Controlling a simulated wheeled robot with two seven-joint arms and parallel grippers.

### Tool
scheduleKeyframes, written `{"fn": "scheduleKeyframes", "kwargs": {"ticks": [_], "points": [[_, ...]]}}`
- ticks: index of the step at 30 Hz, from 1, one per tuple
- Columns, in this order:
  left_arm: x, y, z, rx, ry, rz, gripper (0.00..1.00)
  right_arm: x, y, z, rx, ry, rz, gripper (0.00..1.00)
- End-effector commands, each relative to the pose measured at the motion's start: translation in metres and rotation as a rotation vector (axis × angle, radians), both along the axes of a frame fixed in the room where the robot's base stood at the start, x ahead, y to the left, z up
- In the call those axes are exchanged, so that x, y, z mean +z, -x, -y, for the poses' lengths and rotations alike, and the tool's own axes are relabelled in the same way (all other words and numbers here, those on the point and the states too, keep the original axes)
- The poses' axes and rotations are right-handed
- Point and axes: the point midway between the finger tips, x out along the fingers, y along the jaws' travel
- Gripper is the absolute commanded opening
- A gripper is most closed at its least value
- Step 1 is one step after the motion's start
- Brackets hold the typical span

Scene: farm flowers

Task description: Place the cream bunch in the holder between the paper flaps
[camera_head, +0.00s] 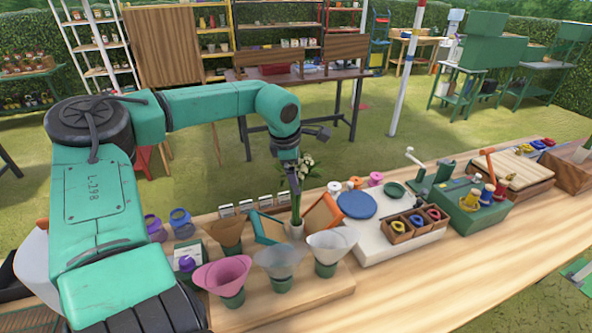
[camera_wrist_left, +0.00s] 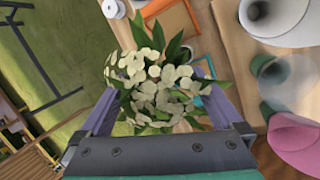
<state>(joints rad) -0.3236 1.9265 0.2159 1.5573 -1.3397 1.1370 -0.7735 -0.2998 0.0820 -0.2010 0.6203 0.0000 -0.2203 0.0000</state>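The cream bunch (camera_head: 302,168) has pale blooms, green leaves and long stems. It stands upright below my left gripper (camera_head: 297,163) in the head view. Its stems run down to a small pale holder (camera_head: 294,231); I cannot tell how deep they sit. A blue flap (camera_head: 265,229) leans on the left of the holder and an orange flap (camera_head: 323,212) on its right. In the left wrist view the cream blooms (camera_wrist_left: 158,85) lie between the two spread fingers of my left gripper (camera_wrist_left: 157,88). The fingertips are partly hidden by the blooms and leaves. My right gripper is not shown.
Paper-cone pots stand close by: brown (camera_head: 226,233), pink (camera_head: 224,274), grey (camera_head: 279,260) and white (camera_head: 331,245). A white board with a blue disc (camera_head: 357,204) and a wooden box (camera_head: 412,226) lie to the right. The wooden front right area (camera_head: 440,275) is clear.

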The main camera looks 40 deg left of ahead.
Motion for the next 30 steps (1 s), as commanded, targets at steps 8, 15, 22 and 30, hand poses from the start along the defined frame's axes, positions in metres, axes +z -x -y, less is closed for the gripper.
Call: {"fn": "scheduleKeyframes", "kwargs": {"ticks": [8,15,22,30], "points": [[0.026,0.008,0.002,-0.001,0.0,0.007,1.0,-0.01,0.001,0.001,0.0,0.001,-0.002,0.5],[0.078,0.026,0.006,0.001,-0.003,0.005,1.0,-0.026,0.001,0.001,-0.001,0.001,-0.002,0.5],[0.112,0.038,0.009,0.0,-0.001,0.002,1.0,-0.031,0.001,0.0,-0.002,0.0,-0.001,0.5],[0.115,0.038,0.01,-0.001,-0.001,-0.001,1.0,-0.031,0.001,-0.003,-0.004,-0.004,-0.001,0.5]]}}
